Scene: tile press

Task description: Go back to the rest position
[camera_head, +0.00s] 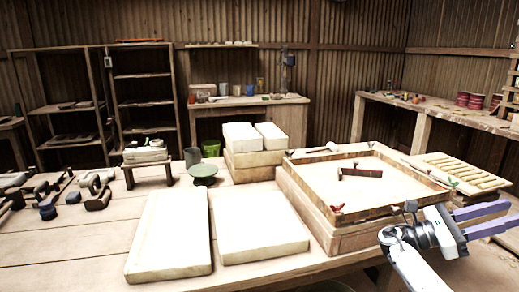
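My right gripper (509,215) is at the right edge of the view, beside the right front corner of the tile press frame. Its two purple fingers point right and are spread apart, with nothing seen between them. My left gripper is not in view. The tile press frame (318,220) is a shallow wooden tray on a block, with a pale filled surface. A dark red handled tool (360,172) lies on that surface, and small red clamps sit at the frame's rim.
Two pale slabs (172,232) (257,222) lie on the wooden table (60,245). Several dark tools lie at the left. A slatted rack (460,172) is at the right. The table's front left is clear.

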